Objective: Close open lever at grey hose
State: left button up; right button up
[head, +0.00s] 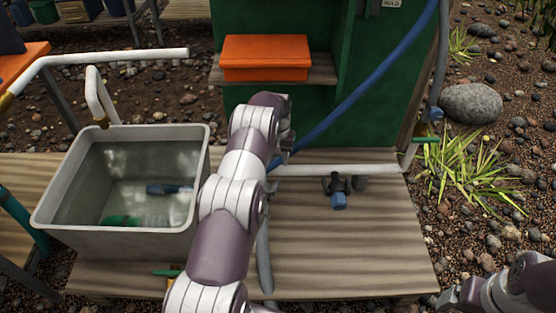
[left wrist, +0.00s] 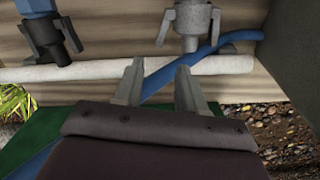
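In the left wrist view, a grey fitting (left wrist: 192,18) with two grey prongs, likely the valve at the grey hose, stands at the top by a white pipe (left wrist: 85,71). My left gripper (left wrist: 159,67) is open, its two fingers apart over the pipe, just below the fitting, with nothing between them. In the head view, the grey hose (head: 265,262) runs down beside my left arm, which hides its valve; that gripper is mostly hidden too. My right gripper (head: 450,298) shows partly at the lower right; its fingers are unclear.
A blue fitting (head: 338,200) with dark prongs sits on the same pipe, to the right. A blue hose (head: 375,75) crosses behind. A grey basin (head: 50,222) of water stands left. A green box (head: 395,95) stands behind. The right of the wooden deck (head: 390,245) is clear.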

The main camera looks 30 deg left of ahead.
aim_at(278, 180)
pick_arm(q)
jog(key=shift+r, duration=0.75)
pick_arm(e)
jog(key=shift+r, duration=0.7)
pick_arm(q)
jog(key=shift+c, duration=0.3)
jog(key=shift+m, duration=0.7)
jog(key=f+b, duration=1)
jog(key=f, duration=0.3)
jog(key=shift+w+b, duration=0.2)
jog(key=shift+b, duration=0.15)
jog(key=shift+r, duration=0.1)
pick_arm(e)
notch_tip(278, 180, down, 11)
